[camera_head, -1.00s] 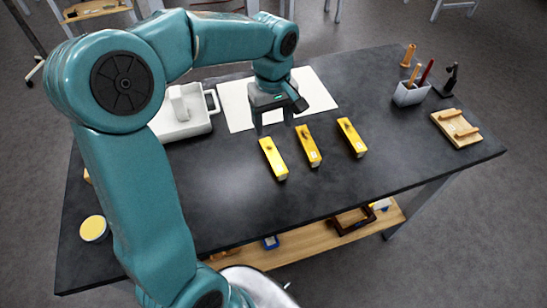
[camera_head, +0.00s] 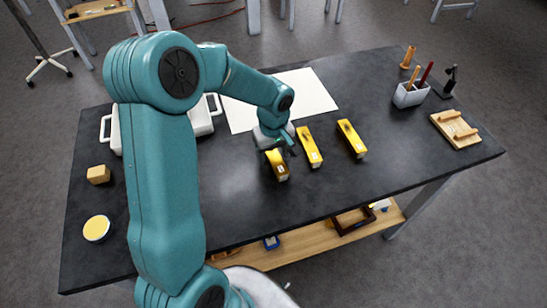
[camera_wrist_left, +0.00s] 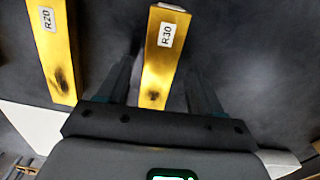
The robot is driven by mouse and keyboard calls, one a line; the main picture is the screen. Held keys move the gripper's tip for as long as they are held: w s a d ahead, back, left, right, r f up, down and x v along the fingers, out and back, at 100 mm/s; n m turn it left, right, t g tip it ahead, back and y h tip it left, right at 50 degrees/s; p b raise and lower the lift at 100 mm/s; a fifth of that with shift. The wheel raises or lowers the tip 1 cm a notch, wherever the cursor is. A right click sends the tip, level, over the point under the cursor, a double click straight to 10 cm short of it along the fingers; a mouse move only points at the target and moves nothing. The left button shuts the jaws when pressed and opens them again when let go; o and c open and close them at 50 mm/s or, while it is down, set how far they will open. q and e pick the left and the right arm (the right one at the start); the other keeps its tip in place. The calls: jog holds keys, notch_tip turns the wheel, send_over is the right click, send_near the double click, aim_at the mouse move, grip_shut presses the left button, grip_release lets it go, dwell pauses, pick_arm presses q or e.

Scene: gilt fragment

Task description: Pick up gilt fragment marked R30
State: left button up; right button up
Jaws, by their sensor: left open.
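The gilt fragment marked R30 (camera_wrist_left: 165,50) lies between my left gripper's two fingers (camera_wrist_left: 160,88) in the left wrist view, with gaps on both sides. It is a gold bar with a white label and a dark patch. In the head view it is the leftmost bar (camera_head: 281,173), partly hidden by my left gripper (camera_head: 280,153), which is open above its far part. A bar marked R20 (camera_wrist_left: 56,55) lies beside it; in the head view this is the middle bar (camera_head: 309,147). My right gripper is not in view.
A third gold bar (camera_head: 351,138) lies further right. A white sheet (camera_head: 306,92) lies behind. A grey tool holder (camera_head: 411,94) and wooden rack (camera_head: 456,129) stand right. A wooden block (camera_head: 98,174) and yellow-topped jar (camera_head: 96,228) sit left. The front of the dark table (camera_head: 330,190) is clear.

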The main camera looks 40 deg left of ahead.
pick_arm(q)
jog(key=shift+w+f, duration=0.1)
jog(key=shift+w, duration=0.05)
jog(key=c, duration=1.1)
jog(key=shift+c, duration=0.2)
